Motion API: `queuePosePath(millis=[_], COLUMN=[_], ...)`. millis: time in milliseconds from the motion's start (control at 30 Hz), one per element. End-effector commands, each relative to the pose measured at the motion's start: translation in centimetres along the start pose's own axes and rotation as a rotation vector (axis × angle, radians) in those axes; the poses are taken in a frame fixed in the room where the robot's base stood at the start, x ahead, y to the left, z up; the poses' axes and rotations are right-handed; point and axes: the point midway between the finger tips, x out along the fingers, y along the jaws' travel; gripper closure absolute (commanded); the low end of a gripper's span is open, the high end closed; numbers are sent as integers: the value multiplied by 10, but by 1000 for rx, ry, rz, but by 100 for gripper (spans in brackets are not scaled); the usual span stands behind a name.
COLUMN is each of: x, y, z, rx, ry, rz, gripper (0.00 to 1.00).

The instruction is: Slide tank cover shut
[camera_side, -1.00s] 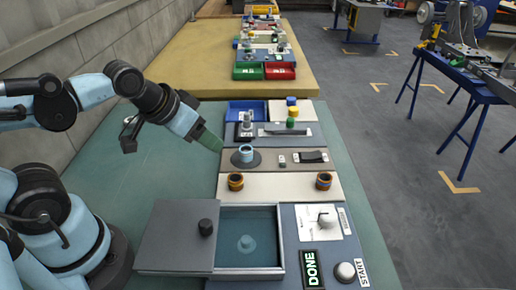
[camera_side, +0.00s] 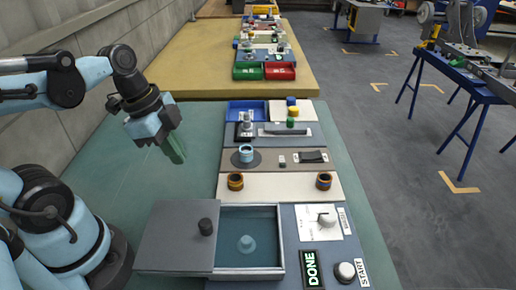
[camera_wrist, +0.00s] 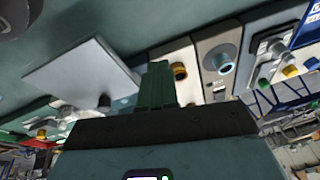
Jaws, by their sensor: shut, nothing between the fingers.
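The grey tank cover (camera_side: 173,235) lies to the left of the tank opening, with a black knob (camera_side: 206,227) near its right edge. The tank (camera_side: 265,272) is open on its right part and shows teal liquid with a pale round object (camera_side: 246,243) in it. In the wrist view the cover (camera_wrist: 85,73) is at the upper left, with its knob (camera_wrist: 104,101) on it. My gripper (camera_side: 178,158) is shut and empty, above the green table, behind the cover in the side view. Its green fingers also show in the wrist view (camera_wrist: 157,85).
A panel right of the tank carries a white dial (camera_side: 326,220), a lit DONE sign (camera_side: 311,268) and a START button (camera_side: 345,271). Two banded rings (camera_side: 235,182) (camera_side: 324,181) stand on a cream strip beyond the tank. Green table (camera_side: 140,180) left of the rows is clear.

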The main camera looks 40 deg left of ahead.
Motion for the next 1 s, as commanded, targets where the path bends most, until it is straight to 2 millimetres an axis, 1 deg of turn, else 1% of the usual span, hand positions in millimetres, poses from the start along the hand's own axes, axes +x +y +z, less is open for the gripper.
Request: queuePosePath(millis=[100, 267, 433, 600, 700, 800, 900, 1000], x=[-6, -15, -29, -44, -51, -56, -57, -52], y=[10, 24, 39, 50, 55, 58, 59, 63], z=[5, 9, 10, 10, 10, 10, 9, 8], rx=[215, 521, 849, 1147, 1273, 1353, 1391, 1401], ry=[25, 107, 249, 414, 489, 539, 562, 567], rz=[90, 195, 268, 285, 275, 264, 258, 256], gripper=[100, 100, 100, 100, 100, 100, 100, 100])
